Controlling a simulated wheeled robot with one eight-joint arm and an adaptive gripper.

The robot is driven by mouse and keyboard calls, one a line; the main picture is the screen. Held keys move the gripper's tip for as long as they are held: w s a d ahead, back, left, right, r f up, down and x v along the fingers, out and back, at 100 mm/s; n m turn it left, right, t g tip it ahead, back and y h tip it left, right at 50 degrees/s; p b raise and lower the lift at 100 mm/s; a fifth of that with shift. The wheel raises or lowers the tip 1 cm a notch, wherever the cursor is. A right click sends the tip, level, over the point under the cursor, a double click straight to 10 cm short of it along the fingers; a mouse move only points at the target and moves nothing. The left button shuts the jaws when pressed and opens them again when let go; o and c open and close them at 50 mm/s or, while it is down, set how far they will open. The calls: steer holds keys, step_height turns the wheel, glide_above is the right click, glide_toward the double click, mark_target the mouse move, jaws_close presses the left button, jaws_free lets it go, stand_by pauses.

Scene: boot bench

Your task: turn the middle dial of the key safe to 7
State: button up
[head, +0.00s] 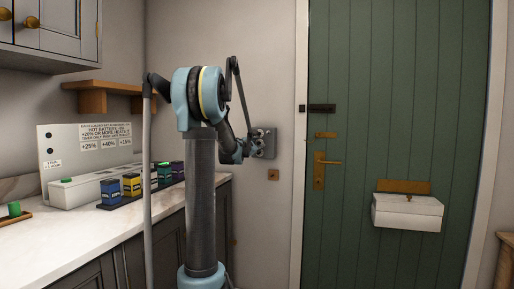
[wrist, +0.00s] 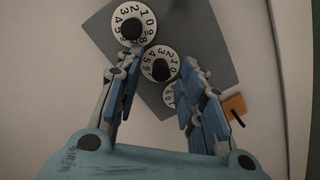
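The key safe is a grey plate (head: 269,145) on the wall left of the green door; it fills the middle of the wrist view (wrist: 205,50). It carries white dials with dark knobs in a slanting row. The middle dial (wrist: 160,64) shows digits around its knob. Another dial (wrist: 132,24) is farther up and left, and a third (wrist: 169,94) is partly hidden by my right finger. My gripper (wrist: 158,70) is open, its blue fingers on either side of the middle dial. I cannot tell whether they touch it. In the head view my gripper (head: 240,150) is at the plate.
A brass plate (head: 273,174) is on the wall just below the safe. The green door (head: 350,80) has a brass handle (head: 320,170) and a white box (head: 407,212). A counter (head: 50,235) with coloured battery-like blocks (head: 131,184) stands at left.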

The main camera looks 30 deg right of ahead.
steer(key=shift+w+d, duration=0.15)
steer(key=shift+d, duration=0.05)
steer(key=shift+c, duration=0.2)
jaws_close()
steer(key=shift+d, duration=0.1)
stand_by(0.3)
steer(key=shift+a+f+m, duration=0.1)
steer(key=shift+a+m, duration=0.1)
steer(key=shift+m, duration=0.3)
stand_by(1.4)
steer(key=shift+o, duration=0.2)
jaws_free()
